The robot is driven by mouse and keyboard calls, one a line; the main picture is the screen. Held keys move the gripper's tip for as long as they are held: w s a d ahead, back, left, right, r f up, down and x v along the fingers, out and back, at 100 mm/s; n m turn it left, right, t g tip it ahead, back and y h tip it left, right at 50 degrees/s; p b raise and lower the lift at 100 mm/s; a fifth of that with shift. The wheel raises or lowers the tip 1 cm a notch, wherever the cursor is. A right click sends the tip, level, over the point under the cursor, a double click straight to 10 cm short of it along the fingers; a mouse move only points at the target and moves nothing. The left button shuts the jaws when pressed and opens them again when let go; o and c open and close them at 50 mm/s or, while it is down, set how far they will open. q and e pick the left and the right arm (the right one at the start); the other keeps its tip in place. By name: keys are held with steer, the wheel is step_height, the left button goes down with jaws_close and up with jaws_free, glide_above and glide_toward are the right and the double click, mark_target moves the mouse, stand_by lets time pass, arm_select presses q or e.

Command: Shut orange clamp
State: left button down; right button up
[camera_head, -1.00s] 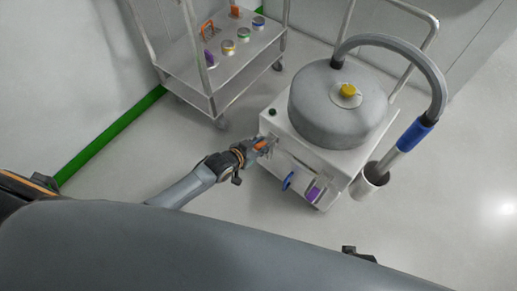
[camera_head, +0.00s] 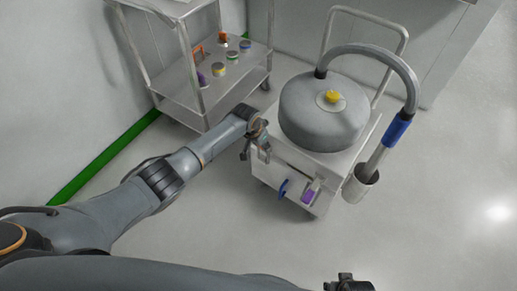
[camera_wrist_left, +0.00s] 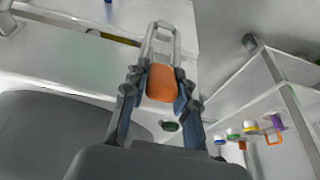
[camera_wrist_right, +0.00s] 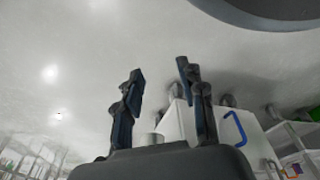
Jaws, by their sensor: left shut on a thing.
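The orange clamp (camera_wrist_left: 160,84) shows in the left wrist view as an orange grip with a metal wire loop beyond it, at the white cart's edge. My left gripper (camera_wrist_left: 160,88) is shut on the orange grip, one finger on each side. In the head view my left gripper (camera_head: 258,148) is at the left corner of the white vacuum cart (camera_head: 330,164), and it hides the clamp there. I cannot tell whether the clamp is latched. My right gripper (camera_wrist_right: 160,76) is open and empty, away from the cart; part of it shows at the bottom of the head view (camera_head: 348,284).
The cart carries a grey drum (camera_head: 322,115) with a yellow knob, a blue handle (camera_head: 283,188) and a purple clamp (camera_head: 307,196). A grey hose ends in a holder (camera_head: 360,184) on the right. A shelf trolley (camera_head: 180,92) stands close behind my left arm. The floor in front is clear.

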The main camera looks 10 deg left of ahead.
arm_select(q)
steer(key=shift+w+d+g+y+b, duration=0.1)
steer(key=shift+w+g+y+b, duration=0.3)
steer(key=shift+g, duration=0.3)
arm_select(e)
steer(key=shift+w+a+r, duration=0.1)
steer(key=shift+w+r, duration=0.35)
steer(key=shift+r, duration=0.4)
steer(key=shift+w+r, duration=0.4)
steer(key=shift+r, duration=0.45)
arm_select(q)
steer(key=shift+s, duration=0.1)
steer(key=c, duration=1)
jaws_free()
steer(key=shift+c, duration=0.2)
steer(key=shift+r, duration=0.1)
arm_select(e)
steer(key=shift+s, duration=0.1)
arm_select(q)
steer(key=v, duration=1.2)
